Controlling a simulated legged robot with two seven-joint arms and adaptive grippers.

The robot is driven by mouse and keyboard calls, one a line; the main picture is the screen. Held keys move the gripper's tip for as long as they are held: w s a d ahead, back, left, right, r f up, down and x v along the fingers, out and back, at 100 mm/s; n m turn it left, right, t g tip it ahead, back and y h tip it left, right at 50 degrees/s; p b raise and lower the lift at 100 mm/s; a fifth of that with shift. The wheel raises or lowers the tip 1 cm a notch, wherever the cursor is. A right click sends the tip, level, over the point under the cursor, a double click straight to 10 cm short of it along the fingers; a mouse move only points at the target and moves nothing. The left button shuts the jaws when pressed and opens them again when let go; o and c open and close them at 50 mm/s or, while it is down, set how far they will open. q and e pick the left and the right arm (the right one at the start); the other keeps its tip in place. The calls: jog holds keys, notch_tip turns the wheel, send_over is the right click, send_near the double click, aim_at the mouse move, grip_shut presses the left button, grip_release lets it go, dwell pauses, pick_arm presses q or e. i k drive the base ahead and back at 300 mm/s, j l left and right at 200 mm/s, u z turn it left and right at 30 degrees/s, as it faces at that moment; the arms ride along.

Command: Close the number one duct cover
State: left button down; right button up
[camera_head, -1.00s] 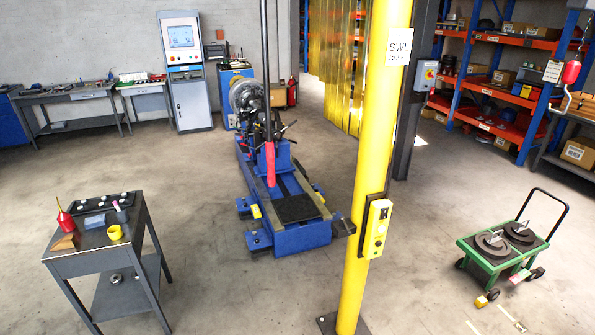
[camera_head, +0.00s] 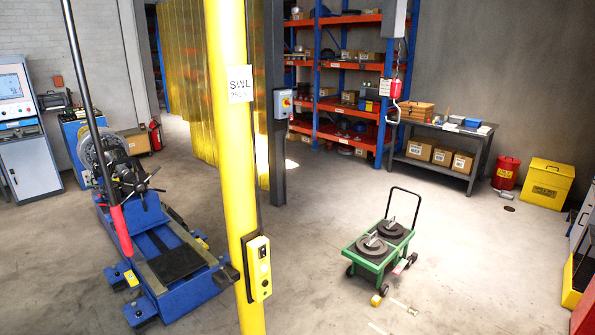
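No duct cover marked number one can be made out in the head view. The blue balancing machine (camera_head: 165,262) stands at the left, with a silver rotor (camera_head: 103,146) at its far end. A pole with a red grip (camera_head: 121,232) slants up in front of it. Neither of my grippers shows, so I cannot see whether they hold anything.
A yellow post (camera_head: 228,130) with a yellow control box (camera_head: 259,268) stands close in front. A green cart (camera_head: 376,262) carries round weights. Shelves (camera_head: 345,104), a bench (camera_head: 446,139) and a yellow bin (camera_head: 547,184) line the back. Floor right of the cart is mostly clear.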

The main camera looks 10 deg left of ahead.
aim_at(177, 217)
jog(key=i+l+z, duration=0.1)
jog(key=i+z, duration=0.35)
jog(key=i, duration=0.45)
jog(key=i+j+z, duration=0.2)
jog(key=i+z, duration=0.3)
jog(key=i, duration=0.4)
jog(key=i+u, duration=0.45)
jog(key=i+l+u, duration=0.25)
jog(key=i+u, duration=0.2)
jog(key=i, duration=0.2)
jog(key=i+j+u, duration=0.25)
jog(key=u, duration=0.15)
jog(key=i+u, duration=1.15)
jog(key=i+z, duration=0.15)
jog(key=i, duration=0.35)
jog(key=i+z, duration=0.2)
jog(key=i, duration=0.35)
jog(key=i+j+z, duration=0.15)
jog(key=i, duration=0.35)
jog(key=i+j+z, duration=0.2)
jog(key=i, duration=0.3)
jog(key=i+u, duration=0.2)
jog(key=i, duration=0.35)
jog(key=i+l+u, duration=0.2)
jog(key=i, duration=0.35)
jog(key=i+l+u, duration=0.15)
jog(key=i, duration=0.4)
jog(key=i+l+u, duration=0.2)
jog(key=i, duration=0.35)
